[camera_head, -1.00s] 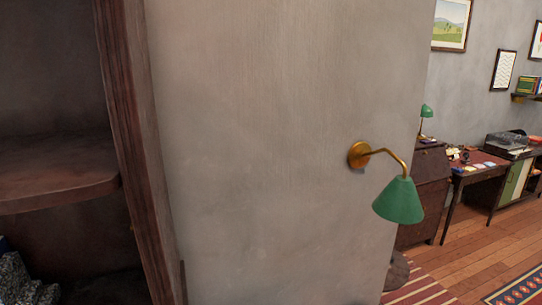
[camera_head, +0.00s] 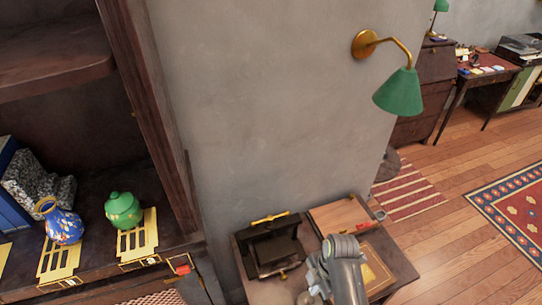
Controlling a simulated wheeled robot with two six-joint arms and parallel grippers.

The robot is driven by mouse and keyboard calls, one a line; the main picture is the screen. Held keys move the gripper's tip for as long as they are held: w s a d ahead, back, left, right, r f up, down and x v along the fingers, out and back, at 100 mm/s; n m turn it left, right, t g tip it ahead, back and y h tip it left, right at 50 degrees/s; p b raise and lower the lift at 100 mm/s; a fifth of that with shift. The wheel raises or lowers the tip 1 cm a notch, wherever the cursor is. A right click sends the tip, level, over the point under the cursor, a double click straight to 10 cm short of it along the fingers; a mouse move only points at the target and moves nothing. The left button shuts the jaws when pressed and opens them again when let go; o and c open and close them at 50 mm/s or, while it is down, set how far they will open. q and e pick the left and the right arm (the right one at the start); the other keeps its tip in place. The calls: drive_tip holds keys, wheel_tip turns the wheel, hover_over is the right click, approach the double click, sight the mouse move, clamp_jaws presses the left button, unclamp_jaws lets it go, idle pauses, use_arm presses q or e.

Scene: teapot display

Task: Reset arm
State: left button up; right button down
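My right arm and gripper (camera_head: 340,268) show as grey metal at the bottom of the head view, over a small brown side table (camera_head: 400,268). Its fingers cannot be made out, so I cannot tell if it is open or shut. My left gripper is not in view. A green lidded pot (camera_head: 122,211) with yellow marks stands upright on a yellow slotted stand (camera_head: 138,238) on the dark cabinet shelf at left. A blue patterned vase (camera_head: 63,226) stands on a like stand (camera_head: 58,262) to its left.
An open dark box (camera_head: 273,249) and a wooden board (camera_head: 340,214) lie on the side table. A green wall lamp (camera_head: 399,93) sticks out above it. A red object (camera_head: 181,267) is at the cabinet's front edge. Open floor (camera_head: 440,155) lies at right.

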drive_tip(key=shift+r, duration=0.35)
drive_tip(key=s+d+r+m+t+h, duration=0.2)
drive_tip(key=s+d+r+m, duration=0.3)
drive_tip(key=s+d+m, duration=0.5)
drive_tip(key=s+d+r+m+t+h, duration=0.2)
drive_tip(key=s+d+r+m, duration=0.5)
drive_tip(key=m, duration=0.5)
wheel_tip(320, 180, down, 35)
drive_tip(key=s+d+b, duration=0.1)
drive_tip(key=d+b, duration=0.2)
drive_tip(key=b, duration=0.5)
drive_tip(key=s+f+g+b, duration=0.1)
drive_tip(key=s+f+b, duration=0.2)
drive_tip(key=s+f, duration=0.4)
drive_tip(key=s+a+f+g+y+b, duration=0.1)
drive_tip(key=s+f+b, duration=0.2)
drive_tip(key=s+f, duration=0.4)
wheel_tip(320, 180, down, 7)
drive_tip(key=shift+s+a+f+m+b, duration=0.1)
drive_tip(key=shift+s+a+m+b, duration=0.2)
drive_tip(key=shift+s, duration=0.1)
